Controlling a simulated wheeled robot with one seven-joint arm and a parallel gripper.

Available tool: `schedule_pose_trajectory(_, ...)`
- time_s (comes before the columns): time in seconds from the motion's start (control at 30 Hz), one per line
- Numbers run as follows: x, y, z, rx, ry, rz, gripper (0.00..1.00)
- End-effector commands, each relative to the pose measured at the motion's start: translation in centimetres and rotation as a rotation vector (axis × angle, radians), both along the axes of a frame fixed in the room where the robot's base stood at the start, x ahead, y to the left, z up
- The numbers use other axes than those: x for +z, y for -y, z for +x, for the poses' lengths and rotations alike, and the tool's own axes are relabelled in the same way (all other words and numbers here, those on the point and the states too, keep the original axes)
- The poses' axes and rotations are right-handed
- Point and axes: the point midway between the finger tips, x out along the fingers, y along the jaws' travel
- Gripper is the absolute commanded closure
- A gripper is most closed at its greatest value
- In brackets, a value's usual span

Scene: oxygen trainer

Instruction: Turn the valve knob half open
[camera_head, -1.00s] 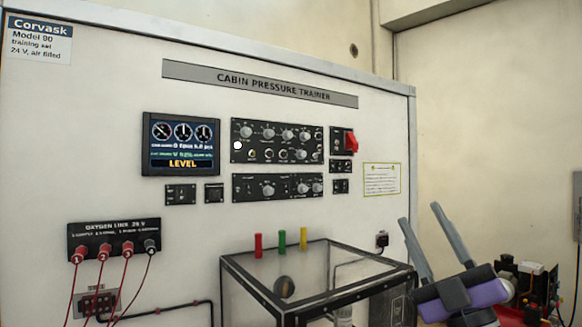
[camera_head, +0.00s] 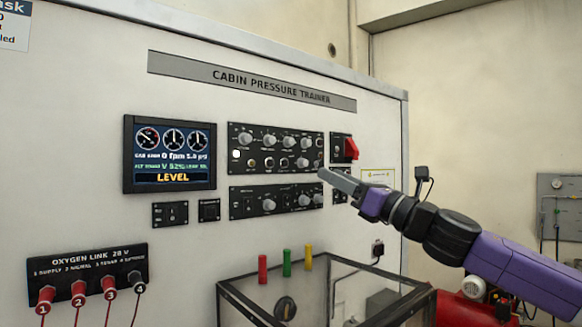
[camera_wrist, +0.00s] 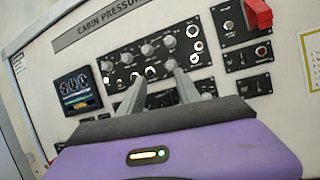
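Several grey round knobs sit on the upper black panel (camera_head: 276,148), and more sit on the lower black panel (camera_head: 277,196). The labels are too small to read, so I cannot tell which is the valve knob. My gripper (camera_head: 322,173) reaches in from the right, with its tips in front of the area between the two panels' right ends. In the wrist view my gripper (camera_wrist: 158,75) has two grey fingers apart with nothing between them. They point at the upper panel (camera_wrist: 152,56) and hide part of the lower one. I cannot tell whether a tip touches the board.
A display (camera_head: 171,153) reads LEVEL. A red switch cover (camera_head: 351,148) is right of the upper panel. An open-topped, dark-framed clear box (camera_head: 330,305) juts out below, with a dark round knob (camera_head: 285,308) behind its front. Red plugs (camera_head: 78,290) with leads are at lower left.

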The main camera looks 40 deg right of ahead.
Motion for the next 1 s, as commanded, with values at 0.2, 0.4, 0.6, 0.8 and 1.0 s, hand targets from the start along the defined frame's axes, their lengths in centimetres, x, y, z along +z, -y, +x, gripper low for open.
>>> schedule_pose_trajectory(0.2,-0.8,1.9,0.5,-0.126,0.02,-0.175,0.6)
schedule_pose_trajectory(0.4,-0.5,1.8,1.1,-0.154,0.03,-0.236,0.6)
schedule_pose_trajectory(0.6,0.8,1.4,3.5,-0.152,0.031,-0.233,0.6)
schedule_pose_trajectory(0.8,1.8,1.1,6.2,-0.153,0.03,-0.233,0.6)
schedule_pose_trajectory(1.0,2.2,0.9,7.6,-0.153,0.03,-0.233,0.6)
